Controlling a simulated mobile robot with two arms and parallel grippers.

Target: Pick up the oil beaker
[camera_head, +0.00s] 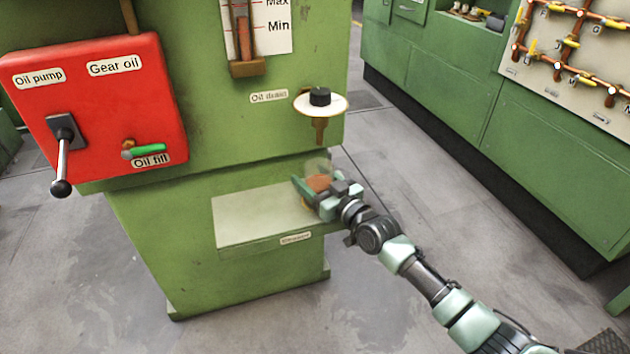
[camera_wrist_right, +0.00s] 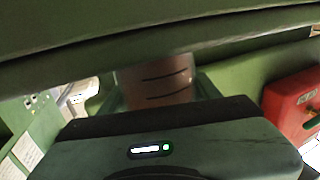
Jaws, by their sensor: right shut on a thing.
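The oil beaker (camera_head: 319,182) is a clear vessel with brown oil in its lower part. It is at the right end of a pale green shelf (camera_head: 255,215), below the oil drain spout (camera_head: 320,130). My right gripper (camera_head: 316,190) is shut on it, and the fingers hide part of it. In the right wrist view the beaker (camera_wrist_right: 156,80) shows dark level marks and is between the fingers. I cannot tell whether its base touches the shelf. My left gripper is not in view.
The green machine overhangs the shelf. Its red box (camera_head: 100,110) carries a lever and an oil fill valve. Green cabinets (camera_head: 490,100) and a panel of orange pipes (camera_head: 575,50) stand at right. Grey floor lies open between.

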